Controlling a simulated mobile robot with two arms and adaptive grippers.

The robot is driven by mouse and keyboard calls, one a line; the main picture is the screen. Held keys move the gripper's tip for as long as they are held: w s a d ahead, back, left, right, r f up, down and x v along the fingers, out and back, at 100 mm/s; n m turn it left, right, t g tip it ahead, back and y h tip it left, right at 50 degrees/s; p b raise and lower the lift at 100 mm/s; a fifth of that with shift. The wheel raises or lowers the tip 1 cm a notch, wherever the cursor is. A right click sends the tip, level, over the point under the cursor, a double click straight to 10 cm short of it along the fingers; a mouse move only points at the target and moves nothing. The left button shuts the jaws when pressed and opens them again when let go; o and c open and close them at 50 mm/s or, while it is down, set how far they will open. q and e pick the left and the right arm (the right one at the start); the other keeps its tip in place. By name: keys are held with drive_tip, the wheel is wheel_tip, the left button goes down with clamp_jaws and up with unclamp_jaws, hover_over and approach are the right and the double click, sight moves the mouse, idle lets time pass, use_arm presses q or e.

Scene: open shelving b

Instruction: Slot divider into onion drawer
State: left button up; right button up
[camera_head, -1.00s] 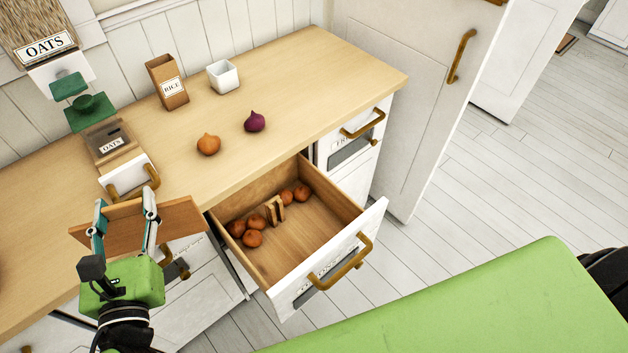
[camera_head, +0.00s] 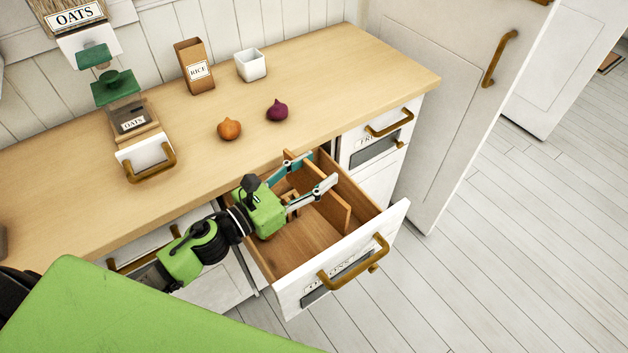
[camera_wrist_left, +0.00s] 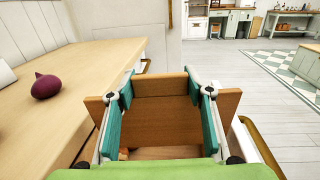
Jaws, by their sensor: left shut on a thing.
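The wooden divider (camera_head: 335,211) is held at the open drawer (camera_head: 298,258), crossing it from the counter side toward the front right. It also shows in the left wrist view (camera_wrist_left: 160,120), between the fingers and extending past both. My left gripper (camera_head: 323,168) is shut on it, fingers pointing away over the drawer. I cannot tell whether its lower edge touches the drawer floor. A small light wooden slot piece (camera_head: 292,205) shows partly behind the gripper. The onions inside the drawer are hidden now. My right gripper is out of view.
An orange onion (camera_head: 229,129) and a purple onion (camera_head: 277,110) sit on the counter (camera_head: 340,75). The drawer's brass handle (camera_head: 352,266) sticks out in front.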

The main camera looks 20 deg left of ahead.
use_arm(q)
drive_tip(key=shift+w+a+f+m+g+h, duration=0.15)
drive_tip(key=shift+f+m+g+h, duration=0.1)
drive_tip(key=shift+f+h, duration=0.15)
drive_tip(key=shift+s+a+f+m+g+h, duration=0.15)
drive_tip(key=shift+f+m+g+h, duration=0.15)
drive_tip(key=shift+f, duration=0.2)
drive_tip(key=shift+b, duration=0.3)
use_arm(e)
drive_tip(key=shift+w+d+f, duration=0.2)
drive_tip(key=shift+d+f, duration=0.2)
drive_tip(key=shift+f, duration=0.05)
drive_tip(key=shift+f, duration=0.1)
